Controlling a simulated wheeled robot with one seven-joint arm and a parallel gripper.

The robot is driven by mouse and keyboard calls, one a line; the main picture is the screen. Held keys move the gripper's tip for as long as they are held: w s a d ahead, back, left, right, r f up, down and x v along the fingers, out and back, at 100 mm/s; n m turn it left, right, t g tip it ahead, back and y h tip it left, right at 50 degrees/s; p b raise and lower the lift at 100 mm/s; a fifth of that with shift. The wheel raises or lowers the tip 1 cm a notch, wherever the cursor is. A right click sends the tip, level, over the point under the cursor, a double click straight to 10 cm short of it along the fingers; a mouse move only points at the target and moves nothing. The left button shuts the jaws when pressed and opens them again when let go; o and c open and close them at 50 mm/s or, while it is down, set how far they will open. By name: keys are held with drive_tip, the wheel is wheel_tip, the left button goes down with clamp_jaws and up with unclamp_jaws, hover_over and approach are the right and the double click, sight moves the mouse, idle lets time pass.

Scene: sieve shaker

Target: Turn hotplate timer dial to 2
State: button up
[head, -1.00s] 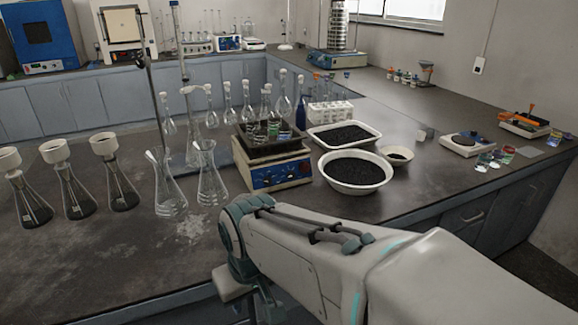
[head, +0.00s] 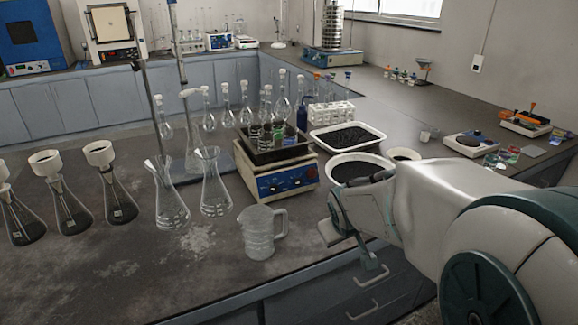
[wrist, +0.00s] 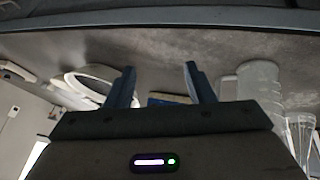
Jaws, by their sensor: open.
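The hotplate (head: 262,183) stands on the bench in the head view, with a blue front panel and dark knobs (head: 288,182). I cannot tell which knob is the timer dial, nor read its setting. A dark tray of small bottles sits on top of the hotplate. In the wrist view, my gripper (wrist: 160,84) is open and empty, its two blue-grey fingers apart. A piece of the blue panel (wrist: 170,99) shows low between the fingers, some distance beyond them.
A glass jug (head: 260,232) stands in front of the hotplate; it also shows right of my fingers in the wrist view (wrist: 258,80). Flasks (head: 214,185) stand to the left. A bowl of black grains (head: 347,158) is close on the right, partly behind my arm.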

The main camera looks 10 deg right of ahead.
drive_tip(key=w+d+f+n+t+y, duration=0.1)
drive_tip(key=w+f+n+t+y, duration=0.15)
drive_tip(key=w, duration=0.95)
drive_tip(key=n+t+y, duration=0.4)
drive_tip(key=y, duration=0.1)
approach(300, 182)
drive_tip(key=shift+t+h, duration=0.25)
drive_tip(key=x, duration=0.9)
drive_tip(key=shift+s+a+f, duration=0.15)
drive_tip(key=shift+a+f, duration=0.05)
drive_tip(key=shift+a, duration=0.1)
drive_tip(key=c, duration=1)
